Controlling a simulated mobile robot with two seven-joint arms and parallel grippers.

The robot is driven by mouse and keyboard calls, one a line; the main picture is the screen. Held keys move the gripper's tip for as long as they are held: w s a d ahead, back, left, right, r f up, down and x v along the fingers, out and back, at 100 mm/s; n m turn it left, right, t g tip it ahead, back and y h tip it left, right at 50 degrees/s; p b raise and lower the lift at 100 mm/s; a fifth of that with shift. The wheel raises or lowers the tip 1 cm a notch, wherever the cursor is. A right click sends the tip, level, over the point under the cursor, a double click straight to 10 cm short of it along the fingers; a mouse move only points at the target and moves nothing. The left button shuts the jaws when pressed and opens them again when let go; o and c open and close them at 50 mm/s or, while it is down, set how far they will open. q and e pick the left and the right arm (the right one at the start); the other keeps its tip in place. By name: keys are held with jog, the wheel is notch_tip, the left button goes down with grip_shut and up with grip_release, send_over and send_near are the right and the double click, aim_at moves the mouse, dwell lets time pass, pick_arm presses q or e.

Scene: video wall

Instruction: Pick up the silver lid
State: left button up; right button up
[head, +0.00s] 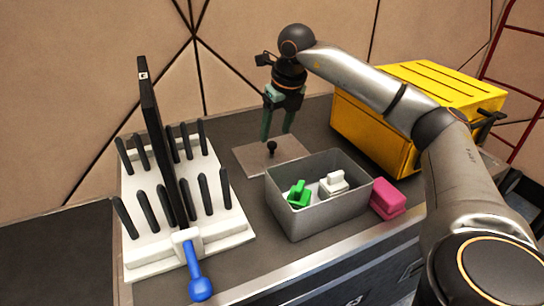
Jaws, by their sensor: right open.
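The silver lid (252,158) is a flat grey square plate with a small dark knob (272,147) on top. It lies on the dark table behind the grey bin. My right gripper (278,138) points down over the lid, with its two green fingers open on either side of the knob in this view. I cannot tell how high the fingertips are above the plate. Nothing shows between the fingers except the knob near their tips. My left gripper is out of view.
A grey open bin (322,218) holds a green piece (298,194) and a white piece (333,184). A pink block (388,199) and yellow case (420,95) stand right. A white rack (140,205) with black pegs and a blue-handled tool (199,280) stand left.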

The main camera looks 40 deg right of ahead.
aim_at(272, 143)
jog(key=b+x, duration=0.1)
jog(key=x, duration=0.3)
jog(key=shift+a+f, duration=0.1)
jog(key=shift+c, duration=0.2)
jog(key=shift+s, duration=0.1)
grip_shut()
